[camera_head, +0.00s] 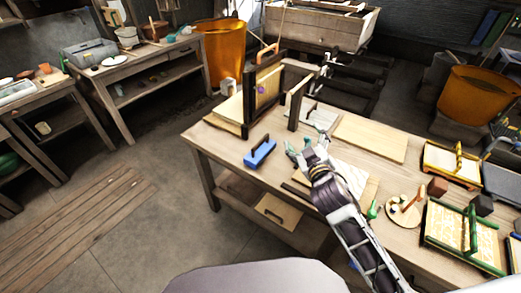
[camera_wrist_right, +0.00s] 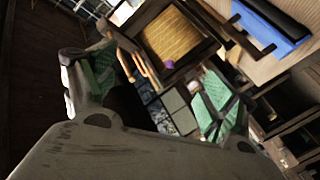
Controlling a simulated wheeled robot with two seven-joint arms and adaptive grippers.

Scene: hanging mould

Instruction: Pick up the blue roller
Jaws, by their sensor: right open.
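The blue roller (camera_head: 260,153) lies on the wooden table (camera_head: 228,143) near its left front edge. It looks like a blue block with a dark handle on top. In the right wrist view the blue roller (camera_wrist_right: 272,22) shows at the upper right, outside the fingers. My right gripper (camera_head: 306,147) is over the table, to the right of the roller and apart from it. Its green-padded fingers are spread, with nothing between them in the wrist view (camera_wrist_right: 155,90). My left gripper is not in view.
An upright dark wooden frame (camera_head: 249,103) with a light panel stands behind the roller. A flat board (camera_head: 370,137) lies to the right of the gripper. Framed trays (camera_head: 466,236) and small items crowd the table's right side.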

